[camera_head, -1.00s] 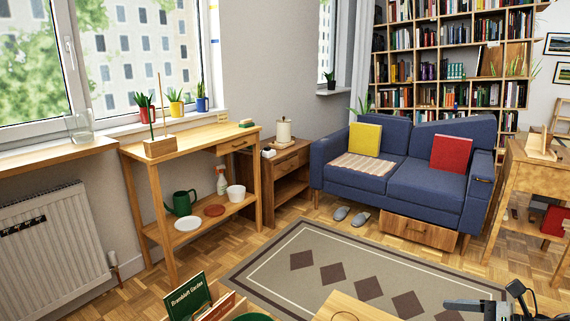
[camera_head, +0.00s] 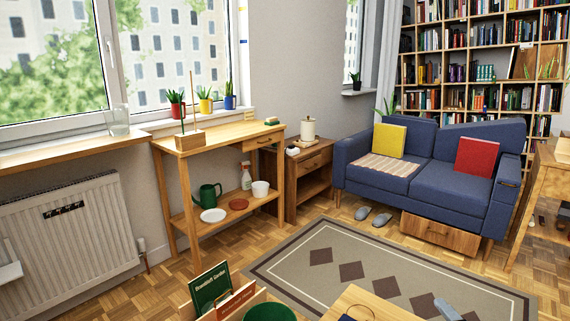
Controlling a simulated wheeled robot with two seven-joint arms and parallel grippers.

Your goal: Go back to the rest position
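Neither gripper's fingers show in the head view. A small grey piece, which looks like part of my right arm, pokes up at the bottom edge right of centre, over the rug. A pale grey shape at the left edge, in front of the radiator, may be part of my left arm; I cannot tell. What either gripper holds, if anything, is hidden.
A wooden table (camera_head: 366,299) and a crate with books (camera_head: 211,288) and a green round thing (camera_head: 270,312) are close at the bottom. A plant bench (camera_head: 222,133) stands left, a blue sofa (camera_head: 440,185) behind the rug (camera_head: 320,240).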

